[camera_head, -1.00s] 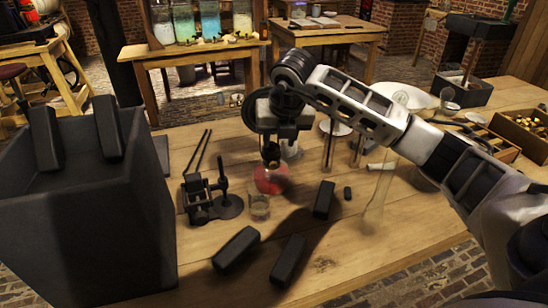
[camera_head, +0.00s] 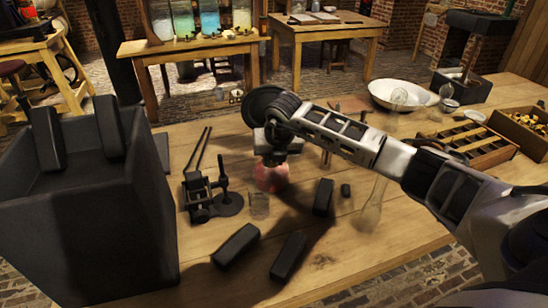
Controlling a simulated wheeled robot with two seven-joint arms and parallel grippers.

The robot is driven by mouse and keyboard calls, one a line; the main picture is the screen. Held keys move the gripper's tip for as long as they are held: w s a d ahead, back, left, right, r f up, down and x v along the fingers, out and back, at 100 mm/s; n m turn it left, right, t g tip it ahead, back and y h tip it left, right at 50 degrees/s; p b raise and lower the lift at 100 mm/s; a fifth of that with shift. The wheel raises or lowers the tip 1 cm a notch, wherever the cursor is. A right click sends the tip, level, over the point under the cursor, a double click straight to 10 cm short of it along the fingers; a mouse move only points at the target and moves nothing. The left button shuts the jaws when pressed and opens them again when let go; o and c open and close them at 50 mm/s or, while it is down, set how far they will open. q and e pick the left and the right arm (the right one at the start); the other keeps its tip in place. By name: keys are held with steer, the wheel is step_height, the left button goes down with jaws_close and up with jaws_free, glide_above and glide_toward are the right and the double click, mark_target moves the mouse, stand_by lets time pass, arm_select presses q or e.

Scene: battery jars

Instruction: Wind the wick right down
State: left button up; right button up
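A round red glass vessel (camera_head: 271,178), probably the lamp, stands on the wooden table (camera_head: 400,227) near the middle. My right gripper (camera_head: 269,160) is directly above it, pointing down, and covers its top. The fingertips are dark and blurred, so I cannot tell whether they touch it or how far apart they are. No wick or winding knob can be made out. My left gripper is not in view.
A small clear glass (camera_head: 259,205) stands just in front of the red vessel. A dark metal stand (camera_head: 198,192) is to the left, beside a large dark box (camera_head: 85,225). Black blocks (camera_head: 288,257) lie in front, and a clear glass vessel (camera_head: 373,205) stands right.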

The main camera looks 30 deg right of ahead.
jaws_close()
steer(key=shift+w+a+h, duration=0.15)
steer(key=shift+a+h, duration=0.05)
steer(key=shift+h, duration=0.2)
steer(key=shift+g+h, duration=0.3)
steer(key=shift+g, duration=0.1)
steer(key=o, duration=0.5)
jaws_free()
steer(key=shift+o, duration=0.2)
steer(key=shift+r, duration=0.1)
